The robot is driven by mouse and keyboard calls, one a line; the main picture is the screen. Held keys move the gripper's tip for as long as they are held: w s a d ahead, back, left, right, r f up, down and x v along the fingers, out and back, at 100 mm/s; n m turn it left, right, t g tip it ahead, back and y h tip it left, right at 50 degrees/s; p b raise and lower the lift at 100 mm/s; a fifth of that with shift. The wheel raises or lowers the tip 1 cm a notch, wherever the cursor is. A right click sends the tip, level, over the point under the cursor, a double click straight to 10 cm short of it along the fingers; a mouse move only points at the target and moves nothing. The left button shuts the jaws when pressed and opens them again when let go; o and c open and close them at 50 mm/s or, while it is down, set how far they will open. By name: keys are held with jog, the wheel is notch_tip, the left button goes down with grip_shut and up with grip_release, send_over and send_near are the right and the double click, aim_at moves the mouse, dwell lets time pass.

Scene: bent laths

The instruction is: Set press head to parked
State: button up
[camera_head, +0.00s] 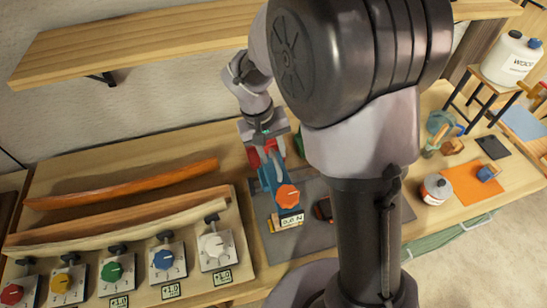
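A small blue device (268,183), which looks like the press, stands on a dark grey mat (300,236) on the workbench. It has an orange knob (287,196) at its front, a grey curved lever and a small label (291,220) whose text is too small to read surely. A red part (254,158) shows at its back. I cannot tell which part is the press head or how it is set. My gripper (264,138) points down at the red part at the back of the device. Its fingers are hard to make out, and I cannot tell whether it touches.
Bent wooden laths (125,185) lie at the left, behind a board (240,268) with several coloured dials. A shelf (140,38) hangs above. My arm covers the middle. A jar (436,190), an orange sheet (468,186) and a green pot (440,122) are at the right.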

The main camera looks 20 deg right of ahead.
jog(key=shift+d+f, duration=0.2)
jog(key=shift+f, duration=0.75)
grip_shut()
dwell(0.7)
